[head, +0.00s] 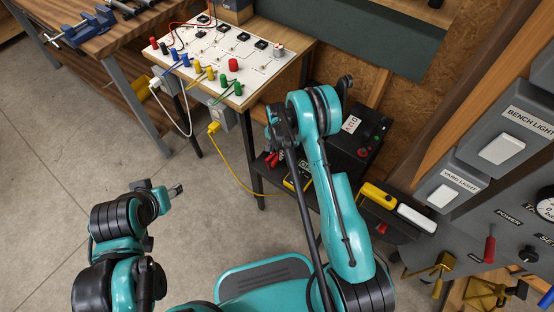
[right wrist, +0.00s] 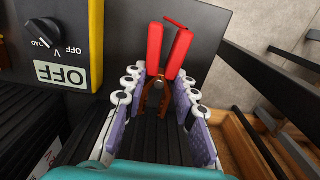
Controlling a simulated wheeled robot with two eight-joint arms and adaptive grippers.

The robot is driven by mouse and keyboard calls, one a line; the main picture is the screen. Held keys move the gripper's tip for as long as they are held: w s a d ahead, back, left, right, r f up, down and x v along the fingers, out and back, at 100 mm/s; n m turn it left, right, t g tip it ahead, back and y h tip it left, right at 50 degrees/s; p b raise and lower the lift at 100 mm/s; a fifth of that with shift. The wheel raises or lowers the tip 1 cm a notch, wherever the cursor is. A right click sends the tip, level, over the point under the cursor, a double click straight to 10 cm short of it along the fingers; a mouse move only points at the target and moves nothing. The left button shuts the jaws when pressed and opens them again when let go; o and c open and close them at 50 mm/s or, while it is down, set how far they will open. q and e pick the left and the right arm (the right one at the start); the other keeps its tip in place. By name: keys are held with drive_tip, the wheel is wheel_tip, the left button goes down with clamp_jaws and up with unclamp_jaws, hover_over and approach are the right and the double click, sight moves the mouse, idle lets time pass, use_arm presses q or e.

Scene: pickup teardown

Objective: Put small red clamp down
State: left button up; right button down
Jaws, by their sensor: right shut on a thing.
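The small red clamp (right wrist: 155,48) has two red handles and copper-coloured jaws. In the right wrist view it sits between the purple pads of my right gripper (right wrist: 160,90), which is shut on it, with the handles pointing away. In the head view the red clamp (head: 272,159) shows at my right gripper (head: 278,138), above the dark low shelf beside the workbench; its jaws are mostly hidden there. Whether the clamp touches the surface below I cannot tell. My left gripper (head: 175,190) is low over the floor at left, away from the clamp; its opening is unclear.
The dark shelf (head: 262,170) also holds a black box (head: 350,150). A white-topped bench (head: 225,60) stands behind. Floor at left is clear.

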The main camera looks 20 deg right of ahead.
sight(276, 156)
drive_tip(key=shift+w+a+f, duration=0.15)
drive_tip(key=shift+f, duration=0.05)
wheel_tip(276, 156, down, 4)
drive_tip(key=shift+b, duration=1.1)
drive_tip(key=shift+r, duration=0.15)
drive_tip(key=c, duration=1.2)
unclamp_jaws()
